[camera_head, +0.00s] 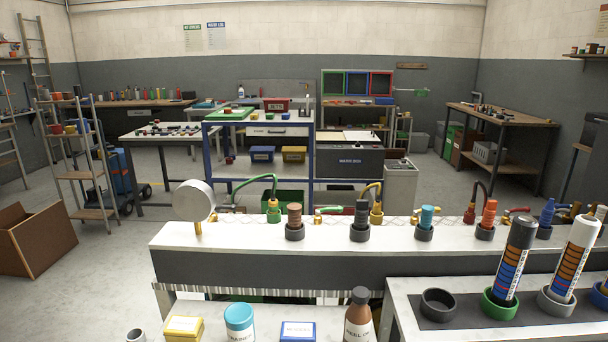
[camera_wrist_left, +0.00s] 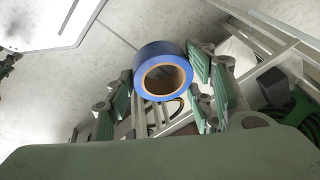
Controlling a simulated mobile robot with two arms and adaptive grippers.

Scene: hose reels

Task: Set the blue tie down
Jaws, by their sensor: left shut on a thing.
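The blue tie (camera_wrist_left: 153,51) looks like a blue roll with a tan inner core and an open middle. It shows in the left wrist view, between the green ribbed fingers of my left gripper (camera_wrist_left: 164,76). The gripper is shut on it, with a finger at each side. The roll's round face is turned toward the wrist camera, and pale floor shows beyond it. No gripper shows in the head view, and my right gripper is in neither view.
A white-topped bench (camera_head: 335,235) in front carries hoses, rollers in dark cups and a round gauge (camera_head: 193,200). A lower surface holds a brown bottle (camera_head: 358,318) and a blue-lidded jar (camera_head: 239,321). A brown box (camera_head: 32,240) stands on the left floor.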

